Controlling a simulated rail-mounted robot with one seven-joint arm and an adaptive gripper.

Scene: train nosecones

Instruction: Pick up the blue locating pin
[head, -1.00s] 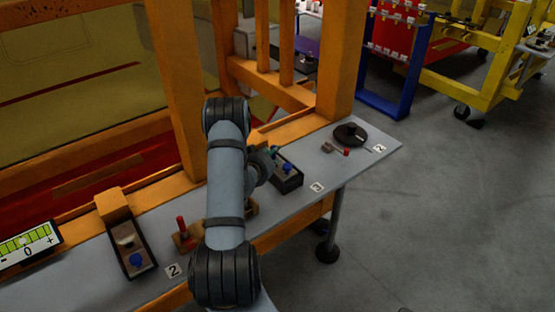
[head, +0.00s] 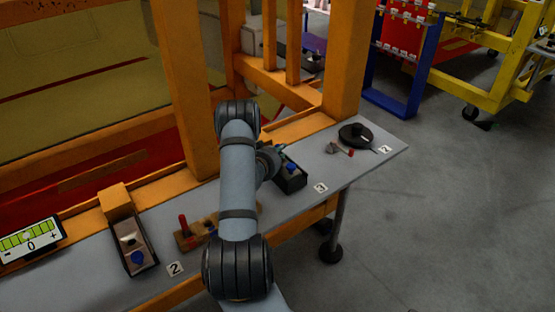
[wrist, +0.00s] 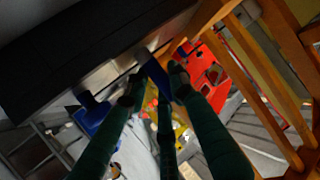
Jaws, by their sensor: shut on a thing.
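My gripper (wrist: 155,86) has dark green fingers, and they are closed around a blue piece (wrist: 157,75), which looks like the blue locating pin. Its lower part is hidden by the fingers. A wooden block (head: 190,240) with a red pin (head: 184,226) and a small blue part (head: 212,230) sits beside my arm on the grey table.
A black disc (head: 356,135) lies at the table's far end. An orange post (head: 180,90) rises behind the table.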

